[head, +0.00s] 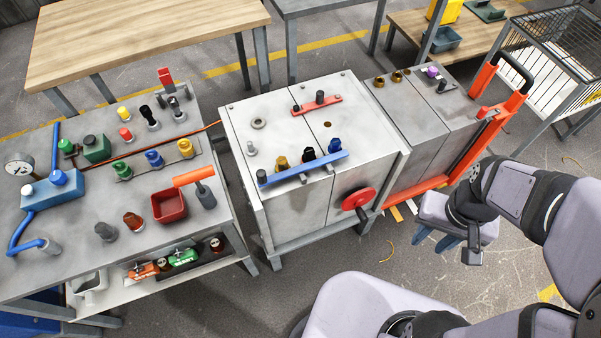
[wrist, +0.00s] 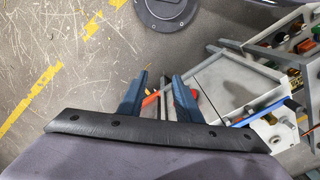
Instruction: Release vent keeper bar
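The middle grey cabinet (head: 305,175) has two bars on its top. A long blue bar (head: 318,165) lies along the front edge, with a dark post at its left end and yellow, black and blue caps just behind it. A short red bar (head: 316,106) with a black knob lies further back. I cannot tell which is the vent keeper bar. My gripper (head: 434,243) hangs to the right of the cabinet, apart from both bars. In the wrist view its two blue fingers (wrist: 160,77) are spread with nothing held, and the blue bar (wrist: 262,113) shows beyond them, to the right.
A red handwheel (head: 358,198) sticks out of the cabinet's front. A grey unit with an orange frame (head: 478,130) stands at right. The left workbench (head: 75,262) carries valves, a gauge and a red bin (head: 169,206). Open floor lies in front of the cabinet.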

